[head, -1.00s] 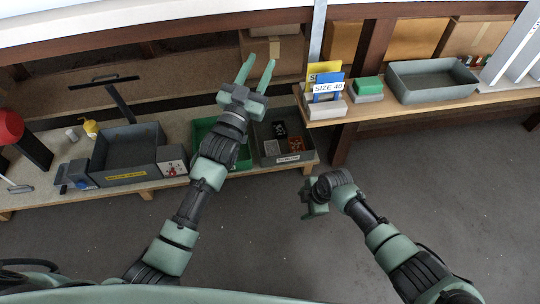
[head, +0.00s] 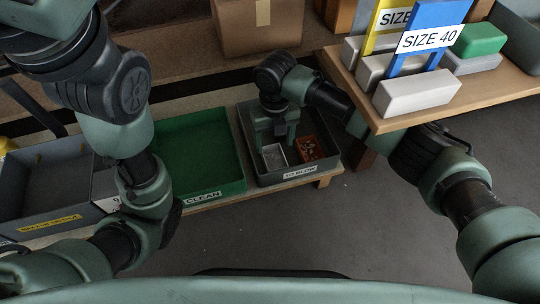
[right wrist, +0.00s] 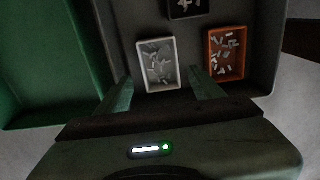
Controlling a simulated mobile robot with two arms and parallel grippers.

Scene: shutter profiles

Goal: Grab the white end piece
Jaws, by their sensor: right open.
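A small white box (right wrist: 157,64) holding several small pale pieces lies in a grey bin (right wrist: 262,85), between my right gripper's fingertips as seen in the right wrist view. It also shows in the head view (head: 273,157). I cannot tell which piece is a white end piece. An orange box (right wrist: 226,54) to the right holds several pale pieces, and a black box (right wrist: 187,8) behind holds some too. My right gripper (head: 276,140) points down over the bin, open and empty; its fingers show in the right wrist view (right wrist: 160,78). My left gripper is out of view.
A green tray (head: 242,186) marked CLEAN stands left of the grey bin, with another grey bin (head: 92,200) further left. A raised shelf (head: 386,122) with SIZE 40 sign (head: 432,38) and pale blocks (head: 418,94) stands close to my right arm.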

